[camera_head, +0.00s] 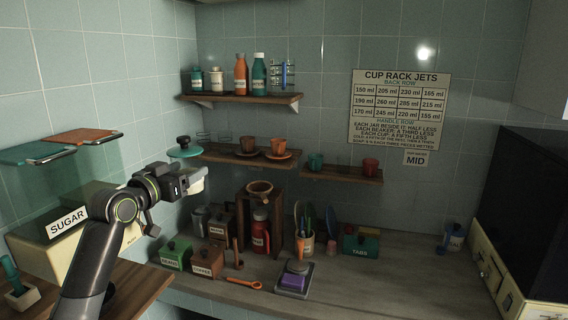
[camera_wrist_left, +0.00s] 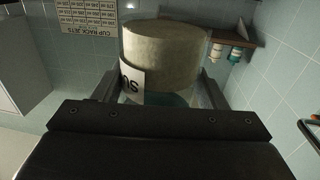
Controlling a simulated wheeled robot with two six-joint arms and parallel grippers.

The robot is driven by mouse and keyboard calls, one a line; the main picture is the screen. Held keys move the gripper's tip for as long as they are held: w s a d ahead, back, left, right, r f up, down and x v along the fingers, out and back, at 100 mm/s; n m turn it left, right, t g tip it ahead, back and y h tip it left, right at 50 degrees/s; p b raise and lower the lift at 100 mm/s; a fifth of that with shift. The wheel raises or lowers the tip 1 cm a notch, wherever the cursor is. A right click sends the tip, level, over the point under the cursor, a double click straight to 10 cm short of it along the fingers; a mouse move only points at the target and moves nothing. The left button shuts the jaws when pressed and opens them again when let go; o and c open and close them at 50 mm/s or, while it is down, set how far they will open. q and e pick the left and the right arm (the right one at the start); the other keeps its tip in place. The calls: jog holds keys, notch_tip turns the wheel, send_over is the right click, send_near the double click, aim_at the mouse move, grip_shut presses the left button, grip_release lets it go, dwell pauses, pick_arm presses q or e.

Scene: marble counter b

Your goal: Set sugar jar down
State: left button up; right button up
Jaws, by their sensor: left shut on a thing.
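The sugar jar has a teal lid with a knob (camera_head: 185,149) and a pale, whitish body. My left gripper (camera_head: 192,182) is shut on it and holds it in the air, left of the wall shelves. In the left wrist view the pale round jar body (camera_wrist_left: 165,52) sits between the fingers, with a white label reading "SU" on its side; the rest of the word is hidden. That view is upside down, so the jar looks roughly upright. My right gripper is not in view.
A cream box (camera_head: 45,257) with a "SUGAR" sign stands at left by a wooden board (camera_head: 135,290). A middle shelf (camera_head: 225,156) holds cups; an upper shelf (camera_head: 240,97) holds bottles. Green (camera_head: 176,256) and brown (camera_head: 208,262) boxes crowd the counter's left; its front right (camera_head: 380,285) is clear.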

pick_arm(q)
jog(key=s+d+f+m+h+b, duration=0.1)
jog(key=s+f, duration=0.2)
jog(key=f, duration=0.4)
jog(key=s+d+f, duration=0.1)
jog(key=s+f, duration=0.3)
jog(key=f, duration=0.2)
jog(key=s+f+b, duration=0.1)
jog(key=s+f, duration=0.4)
jog(key=s, duration=0.3)
jog(key=s+d+f+b, duration=0.1)
jog(key=s+f, duration=0.4)
jog(key=s, duration=0.3)
jog(key=s+f+b, duration=0.2)
jog(key=s+f, duration=0.3)
jog(key=s, duration=0.4)
jog(key=shift+d+g+h, duration=0.15)
jog(key=shift+g+h, duration=0.25)
